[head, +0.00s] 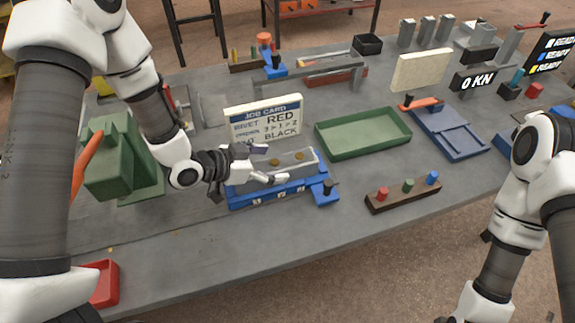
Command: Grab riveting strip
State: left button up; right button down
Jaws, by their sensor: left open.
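A grey metal strip (305,162) with two brass-coloured spots lies on a blue fixture (270,197) near the middle of the bench; it looks like the riveting strip. My left gripper (270,163) is open at the left part of the strip, its two fingers spread toward the far and near sides. I cannot tell whether the fingers touch the strip. The gripper hides the strip's left end. My right arm comes in at the right, but its gripper is not in the picture.
A job card (264,122) stands just behind the fixture. A green press (115,165) is left, under my left arm. A green tray (362,133) and a blue fixture plate (448,132) lie right. A block with coloured pegs (403,196) is in front. The near bench edge is mostly clear.

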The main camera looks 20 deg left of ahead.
pick_arm(q)
jog(key=shift+s+r, duration=0.15)
jog(key=shift+s+a+r, duration=0.15)
jog(key=shift+s+a, duration=0.05)
jog(key=shift+s, duration=0.15)
jog(key=c, duration=0.4)
jog(key=shift+s+a, duration=0.2)
jog(key=c, duration=1.1)
jog(key=shift+w, duration=0.1)
grip_shut()
pick_arm(e)
jog(key=shift+s+a+r, duration=0.25)
jog(key=shift+s, duration=0.25)
